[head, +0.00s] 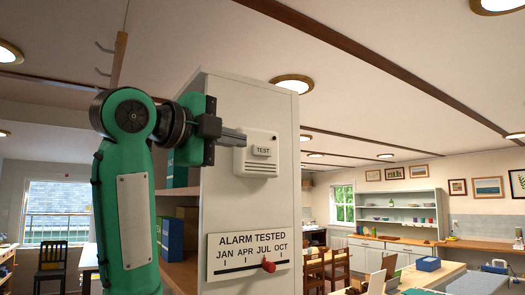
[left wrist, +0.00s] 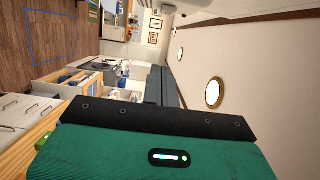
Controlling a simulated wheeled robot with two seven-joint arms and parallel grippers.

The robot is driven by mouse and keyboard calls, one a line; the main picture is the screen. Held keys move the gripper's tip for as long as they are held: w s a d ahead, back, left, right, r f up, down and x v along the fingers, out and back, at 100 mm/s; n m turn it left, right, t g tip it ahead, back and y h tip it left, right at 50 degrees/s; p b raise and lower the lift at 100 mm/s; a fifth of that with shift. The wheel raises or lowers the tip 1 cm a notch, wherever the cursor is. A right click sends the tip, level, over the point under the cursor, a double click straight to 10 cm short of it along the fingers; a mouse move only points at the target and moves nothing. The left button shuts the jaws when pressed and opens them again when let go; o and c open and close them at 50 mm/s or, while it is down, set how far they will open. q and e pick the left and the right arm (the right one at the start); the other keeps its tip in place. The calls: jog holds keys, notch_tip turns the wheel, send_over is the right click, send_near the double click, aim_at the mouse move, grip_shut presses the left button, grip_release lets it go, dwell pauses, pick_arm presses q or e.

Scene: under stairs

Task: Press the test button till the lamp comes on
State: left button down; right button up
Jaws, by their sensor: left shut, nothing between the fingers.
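A white alarm unit (head: 257,165) with slots in its lower part is fixed to the pale end panel of a tall shelf unit. Its button, marked TEST (head: 262,151), stands out on its front. My left gripper (head: 241,137) is shut and empty, with its fingertips at the upper left of the alarm, beside the button. I cannot tell whether the fingertips touch the alarm's casing. No lit lamp can be made out on the alarm. The left wrist view shows the dark shut fingers (left wrist: 164,86), but not the button. My right gripper is out of view.
A sign reading ALARM TESTED (head: 247,255), with a red slider (head: 268,266), hangs below the alarm. Shelves with blue binders (head: 172,236) lie behind my left arm. Round ceiling lights (head: 292,83) are overhead. Tables and chairs (head: 335,262) stand farther back at right.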

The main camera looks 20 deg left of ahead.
aim_at(259, 150)
pick_arm(q)
jog(key=shift+r, duration=0.1)
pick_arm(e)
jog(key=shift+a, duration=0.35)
